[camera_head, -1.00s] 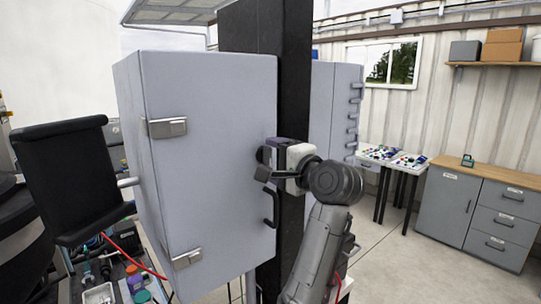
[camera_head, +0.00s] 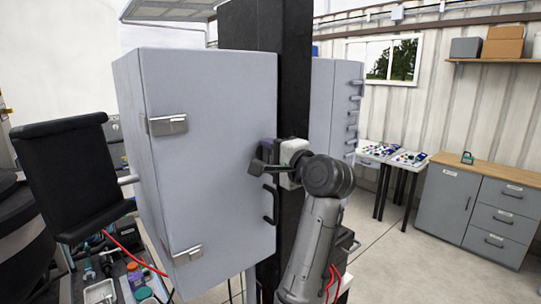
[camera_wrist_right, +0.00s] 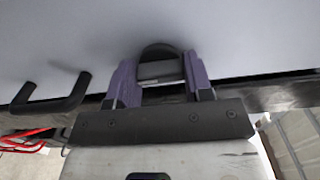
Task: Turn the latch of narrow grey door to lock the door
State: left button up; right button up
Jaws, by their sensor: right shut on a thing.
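The narrow grey door (camera_head: 215,120) is the front of a tall grey cabinet in the head view, and it looks closed. A black pull handle (camera_head: 272,205) sits low on its right edge. My right gripper (camera_head: 265,163) is at that edge, just above the handle. In the right wrist view my right gripper (camera_wrist_right: 160,72) has its two purple fingers on either side of the dark, rounded latch (camera_wrist_right: 160,52), shut on it. The fingers partly hide the latch, so its exact angle is hard to tell. My left gripper is not in view.
A black post (camera_head: 292,225) stands right of the door. Metal hinges (camera_head: 168,124) are on the door's left side. A second grey cabinet (camera_head: 333,105) is behind the post. A workbench with drawers (camera_head: 500,215) stands at the right, with open floor before it.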

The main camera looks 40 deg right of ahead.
jog(key=shift+c, duration=0.9)
jog(key=shift+n, duration=0.3)
jog(key=n+p, duration=0.1)
jog(key=n, duration=0.2)
jog(key=shift+d+n+p, duration=0.1)
jog(key=shift+n+p, duration=0.3)
jog(key=n+p, duration=0.1)
jog(key=n, duration=0.2)
jog(key=shift+r+n, duration=0.1)
jog(key=shift+n, duration=0.2)
jog(key=n+p, duration=0.2)
jog(key=n, duration=0.2)
jog(key=shift+n+p, duration=0.3)
jog(key=shift+p, duration=0.1)
jog(key=n+p, duration=0.2)
jog(key=n, duration=0.3)
jog(key=shift+p, duration=0.35)
jog(key=shift+n, duration=0.3)
